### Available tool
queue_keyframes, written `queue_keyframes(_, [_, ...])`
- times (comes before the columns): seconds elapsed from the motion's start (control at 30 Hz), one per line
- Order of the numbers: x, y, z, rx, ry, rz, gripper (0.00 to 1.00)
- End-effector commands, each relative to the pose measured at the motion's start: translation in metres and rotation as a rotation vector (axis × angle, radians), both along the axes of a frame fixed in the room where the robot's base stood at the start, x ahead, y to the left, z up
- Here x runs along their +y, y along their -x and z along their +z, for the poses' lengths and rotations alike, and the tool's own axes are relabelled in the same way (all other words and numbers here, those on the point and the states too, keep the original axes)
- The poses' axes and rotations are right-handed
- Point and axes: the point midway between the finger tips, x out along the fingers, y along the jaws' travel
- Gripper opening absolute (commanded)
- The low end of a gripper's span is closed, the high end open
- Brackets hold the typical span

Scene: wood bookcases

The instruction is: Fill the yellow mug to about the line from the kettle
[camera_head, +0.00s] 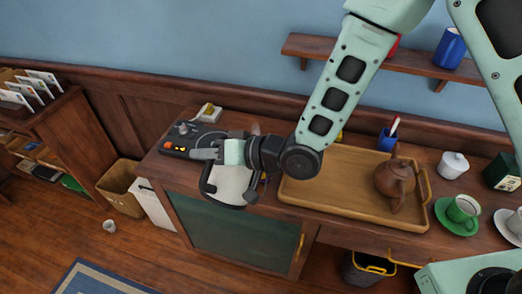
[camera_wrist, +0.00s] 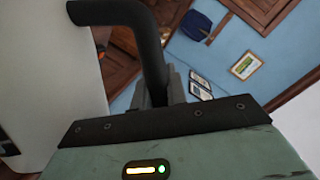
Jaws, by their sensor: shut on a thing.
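My gripper (camera_head: 207,154) is shut on the black handle of the kettle. The kettle (camera_head: 234,184) has a pale body, which shows below my gripper in the head view, in front of the cabinet's top edge. In the wrist view the black handle (camera_wrist: 150,45) runs down between my fingers, and the pale kettle body (camera_wrist: 45,85) fills the left side. I cannot tell how far the kettle is tilted. The yellow mug is not clearly visible; only a small yellow patch (camera_head: 340,135) shows beside my arm. No fill line or water shows.
A dark appliance (camera_head: 190,137) with an orange light stands on the cabinet behind my gripper. A wooden tray (camera_head: 320,190) to the right holds a brown teapot (camera_head: 395,178). A blue cup (camera_head: 388,141) stands behind it. A green cup (camera_head: 463,208) is farther right.

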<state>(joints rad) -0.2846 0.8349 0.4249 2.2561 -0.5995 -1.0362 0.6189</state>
Motion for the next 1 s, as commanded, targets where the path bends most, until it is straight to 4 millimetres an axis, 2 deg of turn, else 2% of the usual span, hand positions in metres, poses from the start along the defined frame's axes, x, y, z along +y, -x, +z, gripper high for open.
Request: queue_keyframes(1.0, [-0.0050,-0.0086,0.0067,0.057,-0.045,0.000,0.00])
